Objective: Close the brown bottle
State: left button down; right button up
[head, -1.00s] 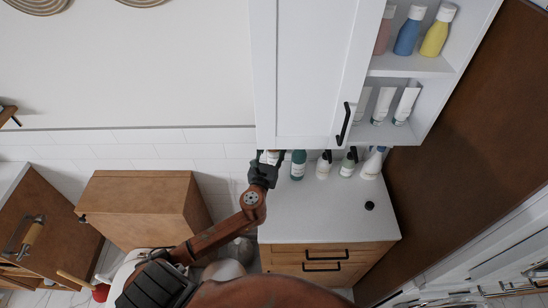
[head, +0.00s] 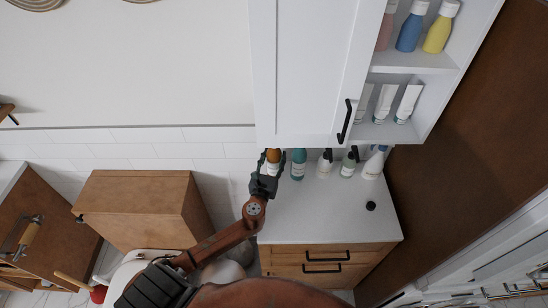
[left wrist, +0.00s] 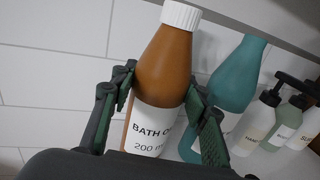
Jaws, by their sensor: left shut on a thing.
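The brown bottle (head: 273,156) stands upright at the left back of the white counter. In the left wrist view the brown bottle (left wrist: 167,65) fills the middle, with a white label and a white ribbed top. In the left wrist view my left gripper (left wrist: 163,103) hides parts of the label's sides. A small black round piece (head: 371,206) lies on the counter at the right. My right gripper is not in view.
A teal bottle (head: 298,164) stands close to the right of the brown one. A white wall cabinet (head: 310,75) hangs low above the bottles. The front of the counter (head: 315,220) is mostly clear.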

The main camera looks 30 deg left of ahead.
pick_arm(q)
jog(key=c, duration=1.1)
grip_release()
jog(key=shift+f, duration=0.1)
jog(key=shift+c, duration=0.2)
jog(key=shift+s+r, duration=0.15)
jog(key=shift+r, duration=0.05)
jog(key=v, duration=1.1)
jog(key=shift+s+d, duration=0.15)
jog(key=shift+s, duration=0.25)
jog(key=shift+d, duration=0.1)
